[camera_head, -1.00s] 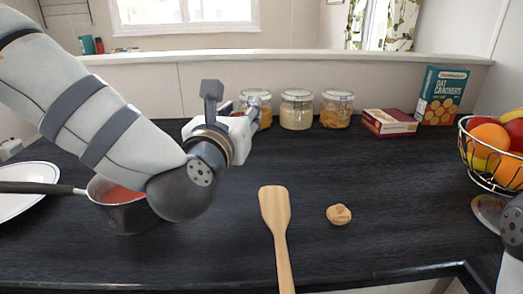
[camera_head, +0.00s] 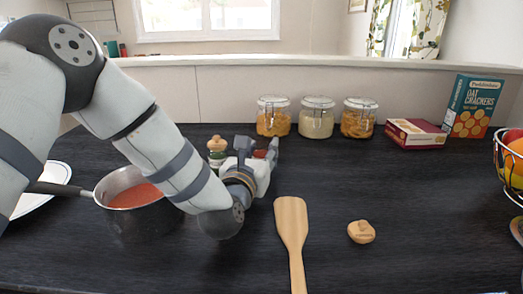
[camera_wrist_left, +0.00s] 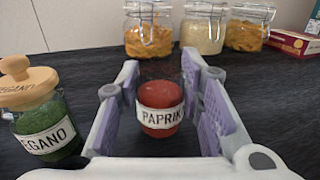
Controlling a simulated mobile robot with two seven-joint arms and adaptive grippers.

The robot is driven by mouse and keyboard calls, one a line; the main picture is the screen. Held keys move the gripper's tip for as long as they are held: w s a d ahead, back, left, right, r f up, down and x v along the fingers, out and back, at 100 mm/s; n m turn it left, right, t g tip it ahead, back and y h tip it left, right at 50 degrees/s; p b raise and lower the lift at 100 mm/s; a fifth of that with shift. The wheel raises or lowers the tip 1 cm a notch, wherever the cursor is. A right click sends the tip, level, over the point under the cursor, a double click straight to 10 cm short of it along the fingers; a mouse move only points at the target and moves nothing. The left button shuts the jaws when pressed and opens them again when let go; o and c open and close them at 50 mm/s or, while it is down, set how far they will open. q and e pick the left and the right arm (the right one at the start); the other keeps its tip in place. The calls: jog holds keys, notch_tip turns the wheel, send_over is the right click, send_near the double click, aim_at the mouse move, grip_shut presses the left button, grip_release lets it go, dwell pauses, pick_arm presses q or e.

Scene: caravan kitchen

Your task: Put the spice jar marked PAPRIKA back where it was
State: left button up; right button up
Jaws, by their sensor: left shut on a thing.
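The PAPRIKA jar (camera_wrist_left: 160,108) is a small glass jar of red powder with a white label. It is upright between the fingers of my left gripper (camera_wrist_left: 161,112) in the left wrist view, and no lid shows on it. In the head view the left gripper (camera_head: 258,155) is near the back middle of the counter, with a bit of the red jar (camera_head: 261,145) showing. I cannot tell whether the jar touches the counter. A round wooden lid (camera_head: 361,232) lies on the counter at front right. My right gripper is out of view.
An oregano jar (camera_wrist_left: 40,112) with a wooden lid stands left of the gripper. Several glass storage jars (camera_head: 316,118) and cracker boxes (camera_head: 472,106) line the back. A pot of red sauce (camera_head: 136,205) is at left, a wooden spatula (camera_head: 291,225) in front.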

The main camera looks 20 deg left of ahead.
pick_arm(q)
jog(key=o, duration=1.2)
jog(key=shift+f, duration=0.2)
jog(key=shift+r, duration=0.25)
jog(key=shift+s, duration=0.35)
jog(key=s+p, duration=0.1)
jog(key=s, duration=0.9)
jog(key=shift+s+d, duration=0.1)
jog(key=shift+s, duration=0.6)
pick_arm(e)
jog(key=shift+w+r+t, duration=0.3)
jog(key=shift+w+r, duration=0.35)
pick_arm(q)
jog(key=shift+f, duration=0.1)
